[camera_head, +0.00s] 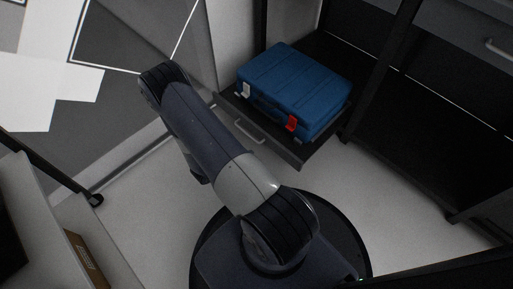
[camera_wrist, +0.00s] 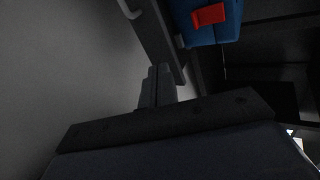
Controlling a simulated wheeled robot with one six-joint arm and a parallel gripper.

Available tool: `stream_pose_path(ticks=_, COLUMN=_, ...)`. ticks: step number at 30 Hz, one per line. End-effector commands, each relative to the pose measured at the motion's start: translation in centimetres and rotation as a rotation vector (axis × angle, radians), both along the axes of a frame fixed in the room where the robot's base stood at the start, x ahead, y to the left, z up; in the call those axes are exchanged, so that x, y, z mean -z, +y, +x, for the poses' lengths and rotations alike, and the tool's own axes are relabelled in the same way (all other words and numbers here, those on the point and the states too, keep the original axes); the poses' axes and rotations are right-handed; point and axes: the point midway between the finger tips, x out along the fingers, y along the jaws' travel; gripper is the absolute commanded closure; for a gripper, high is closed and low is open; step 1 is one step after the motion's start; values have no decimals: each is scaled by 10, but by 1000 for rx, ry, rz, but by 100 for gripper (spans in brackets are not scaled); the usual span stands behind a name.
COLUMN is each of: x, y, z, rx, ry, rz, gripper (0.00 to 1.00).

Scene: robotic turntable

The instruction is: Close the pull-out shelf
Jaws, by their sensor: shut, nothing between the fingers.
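The pull-out shelf (camera_head: 291,150) sticks out from the dark rack at the upper middle of the head view. It has a grey bar handle (camera_head: 249,131) on its front. A blue case (camera_head: 292,88) with a red tag lies on it. In the wrist view the shelf front (camera_wrist: 158,38) runs along the top, with the handle (camera_wrist: 129,8) at its left and part of the blue case (camera_wrist: 214,22) at the right. My gripper (camera_wrist: 160,72) is shut and empty, its fingertips close to the shelf front; I cannot tell whether they touch. The head view does not show the fingers.
The dark rack (camera_head: 362,75) stands around and right of the shelf, with open lower bays. A desk-like unit with a black leg (camera_head: 92,198) is at the left. White floor (camera_head: 150,225) is free between it and my base.

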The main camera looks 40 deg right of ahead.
Motion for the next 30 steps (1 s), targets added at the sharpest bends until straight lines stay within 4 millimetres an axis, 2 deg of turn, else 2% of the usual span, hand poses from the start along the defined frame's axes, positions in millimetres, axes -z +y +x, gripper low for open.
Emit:
stream_pose_path(ticks=1, x=11, y=0, z=-1, rx=-29, ry=29, rz=-5, gripper=100)
stream_pose_path(ticks=3, x=18, y=0, z=1, rx=-60, ry=54, rz=-9, gripper=100)
stream_pose_path(ticks=8, x=25, y=-6, z=1, rx=-76, ry=70, rz=-11, gripper=100)
stream_pose_path(ticks=11, x=32, y=-17, z=2, rx=-74, ry=69, rz=-10, gripper=100)
stream_pose_path(ticks=24, x=74, y=-87, z=6, rx=-70, ry=66, rz=-11, gripper=100)
stream_pose_path(ticks=30, x=72, y=-113, z=9, rx=-72, ry=65, rz=-11, gripper=100)
